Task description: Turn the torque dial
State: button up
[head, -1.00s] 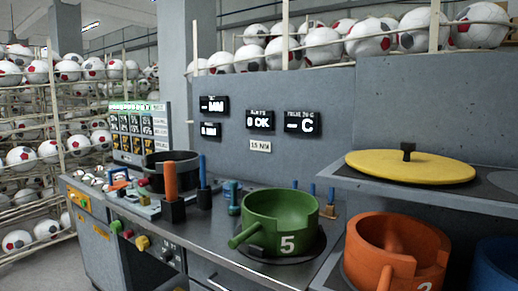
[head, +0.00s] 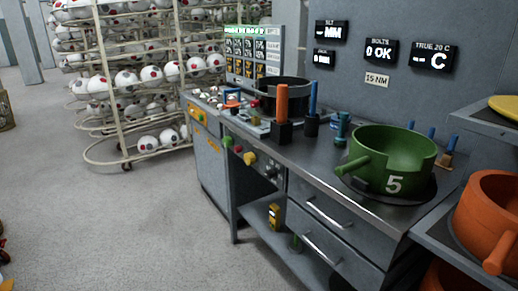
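Coloured controls sit on the front edge of the workbench (head: 330,170): a green knob (head: 228,141), a small red one (head: 238,149) and a yellow one (head: 250,158). Darker small dials (head: 270,170) sit just right of the yellow knob, too small to read. I cannot tell which one is the torque dial. A white label (head: 377,80) on the wall reads 15 NM. My gripper is not in view.
A green pot marked 5 (head: 392,160) stands on the bench, its handle toward the left. Orange (head: 282,105) and blue (head: 314,100) handled tools stand upright behind the knobs. An orange pot (head: 490,215) is at right.

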aim_at(270, 174)
jog(key=i+z, duration=0.1)
jog(key=i, duration=0.3)
jog(key=i+j, duration=0.15)
jog(key=i, duration=0.3)
jog(key=l+z, duration=0.05)
